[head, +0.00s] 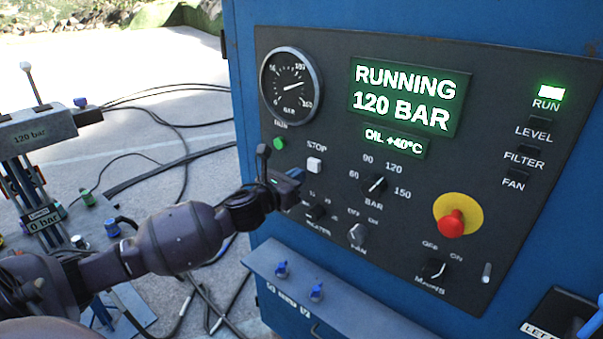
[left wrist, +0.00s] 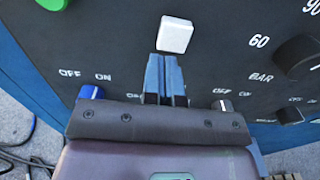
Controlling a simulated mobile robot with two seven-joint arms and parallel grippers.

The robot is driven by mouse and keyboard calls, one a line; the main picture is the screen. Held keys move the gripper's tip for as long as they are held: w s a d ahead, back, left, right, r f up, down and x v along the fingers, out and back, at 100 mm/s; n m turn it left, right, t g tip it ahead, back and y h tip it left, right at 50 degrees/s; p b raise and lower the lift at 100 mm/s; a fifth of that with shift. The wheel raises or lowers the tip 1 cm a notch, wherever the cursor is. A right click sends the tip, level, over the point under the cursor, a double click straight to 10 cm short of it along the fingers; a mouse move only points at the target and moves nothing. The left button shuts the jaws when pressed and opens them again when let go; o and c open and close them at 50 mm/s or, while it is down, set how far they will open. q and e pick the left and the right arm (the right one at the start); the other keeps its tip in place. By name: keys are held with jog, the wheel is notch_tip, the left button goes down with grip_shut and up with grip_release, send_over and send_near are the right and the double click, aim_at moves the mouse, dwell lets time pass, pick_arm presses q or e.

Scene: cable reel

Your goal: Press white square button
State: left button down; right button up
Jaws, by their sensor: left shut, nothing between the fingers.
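The white square button (head: 314,165) sits under the STOP label on the dark control panel (head: 330,140). It also shows in the left wrist view (left wrist: 175,35), just above my fingertips. My left gripper (head: 291,182) is shut and empty, in front of the panel a little below and left of the button. In the left wrist view its two blue-grey fingers (left wrist: 165,63) lie side by side and point up at the button's lower edge. A small gap shows in the picture; I cannot tell the depth between them. My right gripper is not in view.
The green RUN button (head: 279,143) is up and left of the white one. Knobs, including the BAR knob (head: 375,184), and a red mushroom button (head: 451,223) lie to the right. A ledge (head: 330,305) with blue fittings juts out below. Cables lie on the ground left.

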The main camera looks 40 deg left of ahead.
pick_arm(q)
jog(key=shift+w+d, duration=0.1)
jog(key=shift+w, duration=0.85)
